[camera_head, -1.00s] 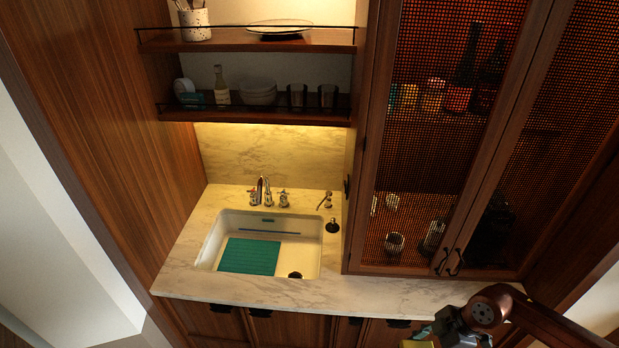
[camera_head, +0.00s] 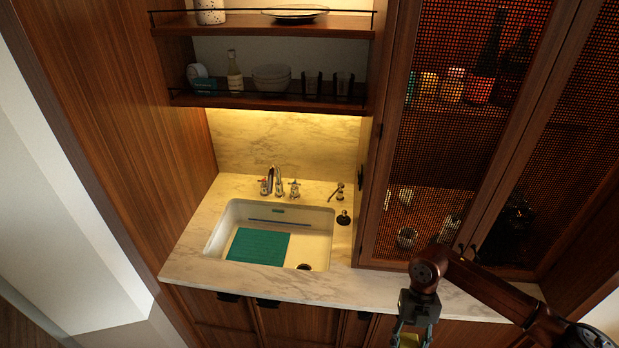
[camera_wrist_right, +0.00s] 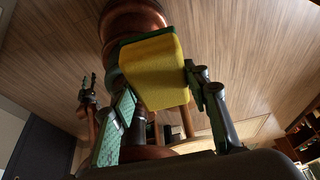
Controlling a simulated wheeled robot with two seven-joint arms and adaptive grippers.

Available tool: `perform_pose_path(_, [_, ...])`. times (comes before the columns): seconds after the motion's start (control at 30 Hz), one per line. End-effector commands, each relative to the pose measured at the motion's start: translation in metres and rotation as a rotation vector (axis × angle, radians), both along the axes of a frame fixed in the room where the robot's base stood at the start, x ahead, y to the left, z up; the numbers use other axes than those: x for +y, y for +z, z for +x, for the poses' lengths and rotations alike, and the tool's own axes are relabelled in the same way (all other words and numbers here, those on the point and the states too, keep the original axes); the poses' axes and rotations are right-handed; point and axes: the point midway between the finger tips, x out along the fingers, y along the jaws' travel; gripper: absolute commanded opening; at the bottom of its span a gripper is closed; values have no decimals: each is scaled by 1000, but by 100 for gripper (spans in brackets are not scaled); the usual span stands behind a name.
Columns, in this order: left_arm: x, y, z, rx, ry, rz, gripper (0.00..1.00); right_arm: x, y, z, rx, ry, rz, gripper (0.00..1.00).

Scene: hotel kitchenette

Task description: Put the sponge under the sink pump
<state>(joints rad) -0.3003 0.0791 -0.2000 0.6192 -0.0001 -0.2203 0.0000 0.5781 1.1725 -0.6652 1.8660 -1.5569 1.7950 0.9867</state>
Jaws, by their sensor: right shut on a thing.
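The sponge (camera_wrist_right: 155,68), yellow with a green layer, is between the fingers of my right gripper in the right wrist view. My right gripper (camera_head: 412,338) is shut on it, low in front of the counter in the head view; a bit of yellow shows at the bottom edge. The sink pump (camera_head: 337,192), a small metal spout, stands on the marble behind the sink's right corner, well away from the gripper. What looks like my left gripper (camera_wrist_right: 88,95) shows small in the right wrist view; its jaw state is unclear.
The white sink (camera_head: 318,240) holds a teal mat (camera_head: 258,246). A faucet (camera_head: 277,182) stands behind it, and a black round fitting (camera_head: 344,217) is in front of the pump. A mesh-door cabinet (camera_head: 440,130) rises at right; a shelf (camera_head: 265,101) hangs above.

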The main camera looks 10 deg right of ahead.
Motion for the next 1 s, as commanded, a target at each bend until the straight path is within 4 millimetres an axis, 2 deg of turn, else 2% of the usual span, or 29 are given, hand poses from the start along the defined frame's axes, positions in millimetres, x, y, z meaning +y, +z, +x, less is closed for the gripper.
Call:
perform_pose_path(0.03, [0,-6,0,1,0,0,40,8,-4,5,-6,143,3,26])
perform_pose_path(0.17, [-1,-11,-1,1,0,-1,40,13,-6,10,-5,446,-4,26])
perform_pose_path(0.4, [0,-24,-1,2,0,-1,40,32,-15,22,-3,1165,-4,26])
perform_pose_path(0.6, [0,-34,-2,4,0,0,40,44,-19,33,-1,1705,-3,26])
perform_pose_path(1.0, [0,-49,-4,7,0,0,40,65,-21,52,-6,2512,7,26])
